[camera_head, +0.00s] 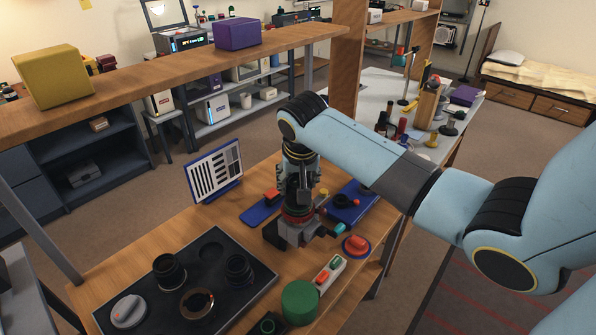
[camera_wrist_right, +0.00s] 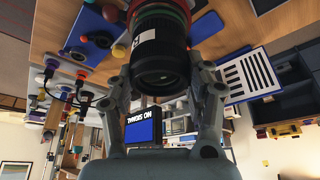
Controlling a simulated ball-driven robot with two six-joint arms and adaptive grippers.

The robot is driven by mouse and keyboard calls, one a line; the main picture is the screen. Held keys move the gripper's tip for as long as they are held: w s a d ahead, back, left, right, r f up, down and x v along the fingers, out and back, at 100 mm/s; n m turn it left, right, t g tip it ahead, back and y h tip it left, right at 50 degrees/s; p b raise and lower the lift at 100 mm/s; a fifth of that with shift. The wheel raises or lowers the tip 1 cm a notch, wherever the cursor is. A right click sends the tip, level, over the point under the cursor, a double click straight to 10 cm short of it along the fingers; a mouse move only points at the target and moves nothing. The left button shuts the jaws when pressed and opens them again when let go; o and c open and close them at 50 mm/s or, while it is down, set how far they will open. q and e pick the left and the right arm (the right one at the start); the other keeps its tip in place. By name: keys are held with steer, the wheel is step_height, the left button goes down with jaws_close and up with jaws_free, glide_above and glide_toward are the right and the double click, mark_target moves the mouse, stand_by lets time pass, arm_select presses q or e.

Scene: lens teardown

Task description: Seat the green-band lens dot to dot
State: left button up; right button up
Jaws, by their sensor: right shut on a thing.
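My right gripper (camera_head: 299,190) points down over the bench and is shut on the green-band lens. In the right wrist view its two fingers (camera_wrist_right: 163,88) press on either side of the black lens barrel (camera_wrist_right: 160,55), which carries white markings. A thin green band (camera_wrist_right: 190,10) shows near the lens's far end, with a red ring beyond it. In the head view the lens is mostly hidden by the gripper, directly above the grey camera body (camera_head: 294,233) with a red ring (camera_head: 298,213). I cannot tell whether they touch, and no alignment dots are readable. My left gripper is out of view.
A dark tray (camera_head: 222,319) at front left holds two black lenses (camera_head: 168,271), a brass ring (camera_head: 197,303) and a grey dial (camera_head: 128,311). A test chart (camera_head: 214,171) stands behind. A green cylinder (camera_head: 300,301), button box (camera_head: 328,273) and red button (camera_head: 356,243) crowd the front right.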

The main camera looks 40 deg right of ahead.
steer(key=shift+f, duration=0.15)
stand_by(0.5)
steer(key=o, duration=1.5)
steer(key=v, duration=1.2)
